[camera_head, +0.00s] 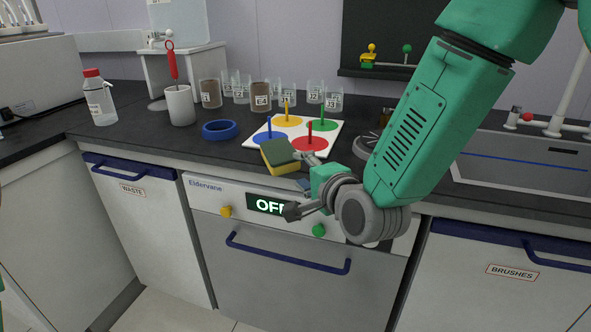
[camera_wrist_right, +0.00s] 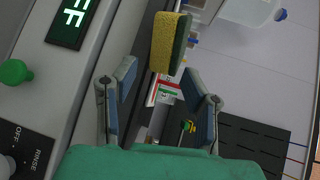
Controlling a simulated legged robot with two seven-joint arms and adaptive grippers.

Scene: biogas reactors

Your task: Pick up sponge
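The sponge (camera_head: 279,156), yellow with a dark green scouring side, shows at the front of the counter, in front of the white board with coloured pegs. It also shows in the right wrist view (camera_wrist_right: 168,45), ahead of the fingertips and roughly in line with the gap between them. My right gripper (camera_head: 298,181) is at the counter's front edge, just right of and below the sponge. In the right wrist view my right gripper (camera_wrist_right: 160,72) is open, with blue-grey finger pads apart and nothing between them. My left gripper is not in view.
The peg board (camera_head: 330,128) lies behind the sponge. A blue ring (camera_head: 219,130), a white cup (camera_head: 180,105) with a red-handled tool and several labelled beakers (camera_head: 262,96) stand behind and left. The appliance (camera_head: 285,265) showing "OFF" is below; a sink (camera_head: 525,165) is right.

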